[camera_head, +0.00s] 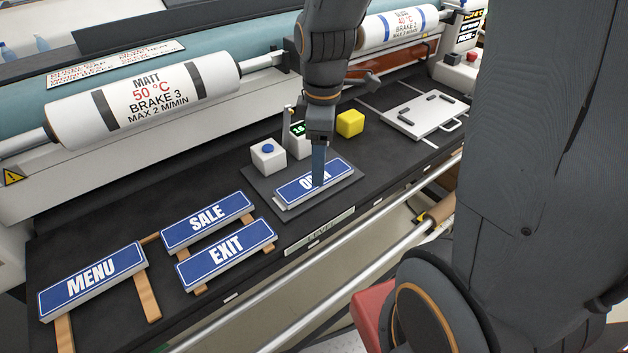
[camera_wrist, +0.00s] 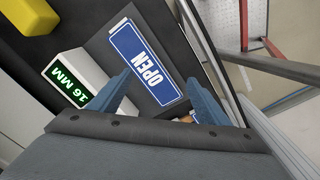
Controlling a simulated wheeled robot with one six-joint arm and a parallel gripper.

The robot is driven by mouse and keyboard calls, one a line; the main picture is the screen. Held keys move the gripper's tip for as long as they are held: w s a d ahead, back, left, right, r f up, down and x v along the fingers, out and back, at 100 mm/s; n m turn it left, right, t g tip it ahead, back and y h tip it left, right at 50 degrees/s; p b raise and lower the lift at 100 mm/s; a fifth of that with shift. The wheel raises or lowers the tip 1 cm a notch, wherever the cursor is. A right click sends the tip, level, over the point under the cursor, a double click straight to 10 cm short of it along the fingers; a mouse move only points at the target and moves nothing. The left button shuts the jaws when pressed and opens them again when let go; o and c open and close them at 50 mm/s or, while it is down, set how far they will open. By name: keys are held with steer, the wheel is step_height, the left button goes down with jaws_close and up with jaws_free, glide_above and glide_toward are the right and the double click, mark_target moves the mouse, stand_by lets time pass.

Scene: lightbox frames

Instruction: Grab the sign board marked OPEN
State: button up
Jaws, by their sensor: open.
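The OPEN sign board (camera_head: 337,171) is a blue plate with white letters and a white border. It lies on a dark square pad on the black bench, and it also shows in the wrist view (camera_wrist: 134,44). My gripper (camera_head: 318,182) is above the sign with its fingers pointing down, hiding part of the lettering. In the wrist view my gripper (camera_wrist: 163,88) is open, with one blue finger on each side of the sign's width. Nothing is held. I cannot tell how far the fingertips are above the pad.
A white block with a blue button (camera_head: 268,155), a 16 MM display block (camera_wrist: 75,82) and a yellow cube (camera_head: 350,123) stand close behind the sign. SALE (camera_head: 208,221), EXIT (camera_head: 226,252) and MENU (camera_head: 92,281) signs lie left on wooden strips. A metal rail runs along the front.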

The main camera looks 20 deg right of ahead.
steer(key=w+n, duration=0.1)
steer(key=n, duration=0.1)
steer(key=w+n, duration=0.1)
steer(key=n, duration=0.1)
steer(key=w+n, duration=0.1)
steer(key=n, duration=0.1)
steer(key=shift+r, duration=0.1)
steer(key=shift+w+n, duration=0.35)
steer(key=shift+n, duration=0.75)
step_height(320, 180, down, 2)
steer(key=shift+f+p, duration=0.25)
steer(key=shift+p, duration=0.15)
steer(key=f, duration=0.1)
steer(key=f+p, duration=0.1)
steer(key=f, duration=0.2)
steer(key=shift+s+f+p, duration=0.2)
steer(key=shift+s+p, duration=0.1)
steer(key=shift+s, duration=0.05)
steer(key=shift+f, duration=0.5)
steer(key=shift+c, duration=0.4)
